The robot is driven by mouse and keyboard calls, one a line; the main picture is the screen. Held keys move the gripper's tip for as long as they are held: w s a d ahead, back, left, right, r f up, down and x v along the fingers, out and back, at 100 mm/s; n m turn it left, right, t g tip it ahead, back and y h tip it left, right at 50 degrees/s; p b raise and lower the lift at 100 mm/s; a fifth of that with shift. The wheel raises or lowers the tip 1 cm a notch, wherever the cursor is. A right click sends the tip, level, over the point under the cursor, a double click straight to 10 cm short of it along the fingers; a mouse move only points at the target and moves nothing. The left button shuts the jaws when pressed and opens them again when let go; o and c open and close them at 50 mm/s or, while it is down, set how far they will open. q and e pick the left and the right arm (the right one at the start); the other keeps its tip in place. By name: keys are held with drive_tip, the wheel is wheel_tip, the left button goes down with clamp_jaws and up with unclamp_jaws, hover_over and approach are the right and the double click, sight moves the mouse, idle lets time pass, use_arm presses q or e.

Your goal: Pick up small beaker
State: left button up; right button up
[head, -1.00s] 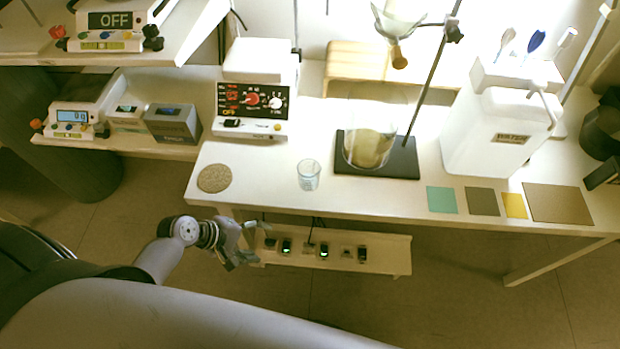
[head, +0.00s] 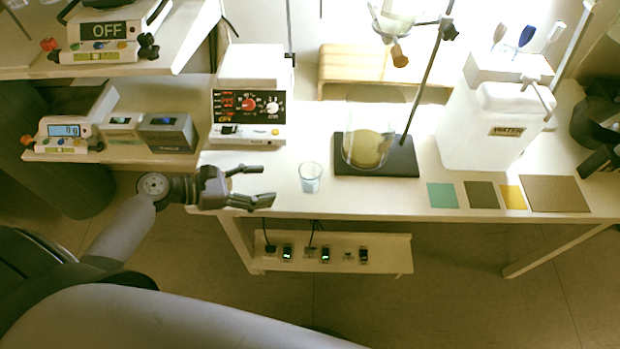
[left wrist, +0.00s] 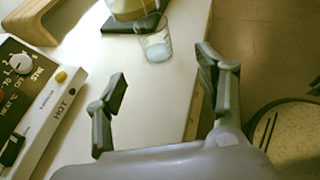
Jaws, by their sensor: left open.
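The small beaker (head: 311,177) is a clear glass with pale blue contents, standing upright on the white table (head: 410,203) near its front edge. My left gripper (head: 270,185) is open and empty, to the left of the beaker, with its fingers pointing right toward it and a gap between. In the left wrist view the beaker (left wrist: 155,42) stands beyond the two spread fingers (left wrist: 165,85), near the table edge. My right gripper is not in view.
A large beaker (head: 368,146) stands on the dark stand base (head: 402,160) behind and right of the small beaker. The hot plate device (head: 247,107) is behind my left gripper. A white water container (head: 480,140) and flat coloured squares (head: 442,196) are to the right.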

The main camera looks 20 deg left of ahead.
sight(301, 180)
use_arm(q)
drive_tip(key=x, duration=0.9)
drive_tip(key=shift+f, duration=0.1)
drive_tip(key=shift+w+d+f+p, duration=0.15)
drive_tip(key=shift+w+d+p, duration=0.2)
drive_tip(key=shift+w, duration=0.1)
drive_tip(key=x, duration=0.4)
drive_tip(key=shift+w+f, duration=0.15)
drive_tip(key=shift+w, duration=0.15)
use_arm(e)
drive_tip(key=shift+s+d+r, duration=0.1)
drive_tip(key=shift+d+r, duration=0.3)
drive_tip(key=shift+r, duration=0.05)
use_arm(q)
drive_tip(key=c, duration=1.3)
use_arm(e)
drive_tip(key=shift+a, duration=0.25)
